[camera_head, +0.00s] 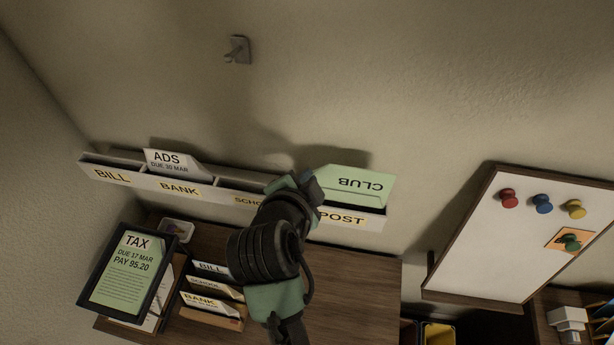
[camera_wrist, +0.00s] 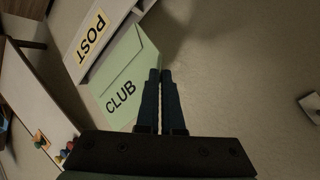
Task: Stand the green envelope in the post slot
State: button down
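The green envelope (camera_head: 362,185), marked CLUB, stands in the post slot (camera_head: 344,217). Its lettering is upside down in the head view, and its lower part is hidden behind the slot's front. In the wrist view the envelope (camera_wrist: 126,80) shows its face beside the POST label (camera_wrist: 92,36). My gripper (camera_head: 307,179) is at the envelope's left edge in the head view. In the wrist view my gripper's blue fingers (camera_wrist: 161,72) are close together at an envelope corner. I cannot tell whether the envelope's edge is between them.
The wall rack also has bill, bank and school slots. A white ADS card (camera_head: 172,163) stands in it. Below are a TAX frame (camera_head: 127,268) and a sorter (camera_head: 213,315) with several cards. A whiteboard (camera_head: 515,245) hangs at right, and a wall hook (camera_head: 237,50) is above.

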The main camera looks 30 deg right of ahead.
notch_tip(320, 180, down, 7)
jog(key=b, duration=0.5)
jog(key=shift+r, duration=0.2)
dwell(0.7)
jog(key=c, duration=1)
grip_release()
jog(key=shift+b+v, duration=0.9)
jog(key=shift+v, duration=5.6)
jog(key=shift+w, duration=0.1)
